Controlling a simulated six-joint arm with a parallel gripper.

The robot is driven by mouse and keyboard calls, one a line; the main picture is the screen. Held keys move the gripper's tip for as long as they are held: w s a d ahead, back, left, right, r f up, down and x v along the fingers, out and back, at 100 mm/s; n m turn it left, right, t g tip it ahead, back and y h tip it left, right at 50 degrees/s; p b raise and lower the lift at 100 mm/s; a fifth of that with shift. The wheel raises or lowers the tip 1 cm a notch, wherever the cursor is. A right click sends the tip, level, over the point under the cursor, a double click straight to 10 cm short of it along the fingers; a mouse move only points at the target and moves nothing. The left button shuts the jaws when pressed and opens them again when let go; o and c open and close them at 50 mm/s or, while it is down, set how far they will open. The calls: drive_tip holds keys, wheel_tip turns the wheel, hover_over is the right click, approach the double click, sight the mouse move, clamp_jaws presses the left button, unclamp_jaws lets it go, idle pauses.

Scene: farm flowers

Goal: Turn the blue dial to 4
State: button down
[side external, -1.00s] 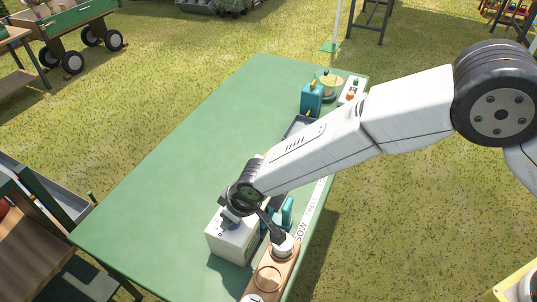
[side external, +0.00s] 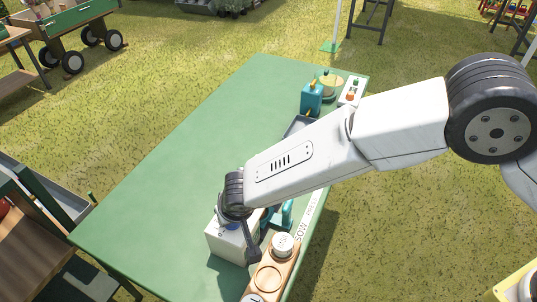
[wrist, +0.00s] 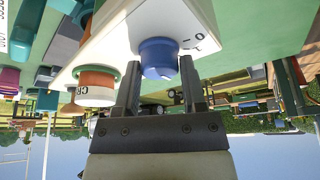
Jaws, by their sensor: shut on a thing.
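The blue dial (wrist: 158,60) sits on a face of a white box (wrist: 118,28). In the wrist view my gripper (wrist: 159,66) has one finger on each side of the dial and is shut on it. Small dark marks show on the box beside the dial; a 0 is readable, but the number the dial points to cannot be told. In the side view the white box (side external: 226,245) stands near the front of the green table, with my gripper over its top. My wrist hides most of the dial there.
A wooden holder (side external: 259,290) with round pieces stands right beside the box. Teal items (side external: 287,214) are close behind it. A teal box (side external: 311,98) and a brass-topped thing (side external: 330,82) stand at the far end. The left of the green table (side external: 170,170) is clear.

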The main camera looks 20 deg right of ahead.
drive_tip(key=m+h, duration=0.2)
drive_tip(key=m, duration=0.2)
drive_tip(key=shift+s+f+m, duration=0.1)
drive_tip(key=shift+m, duration=0.2)
drive_tip(key=shift+a+m+g+h, duration=0.1)
drive_tip(key=shift+m+g+h, duration=0.35)
drive_tip(key=shift+m, duration=1.35)
drive_tip(key=shift+c, duration=0.8)
unclamp_jaws()
drive_tip(key=shift+r, duration=0.25)
drive_tip(key=v, duration=0.7)
drive_tip(key=shift+s+a, duration=0.2)
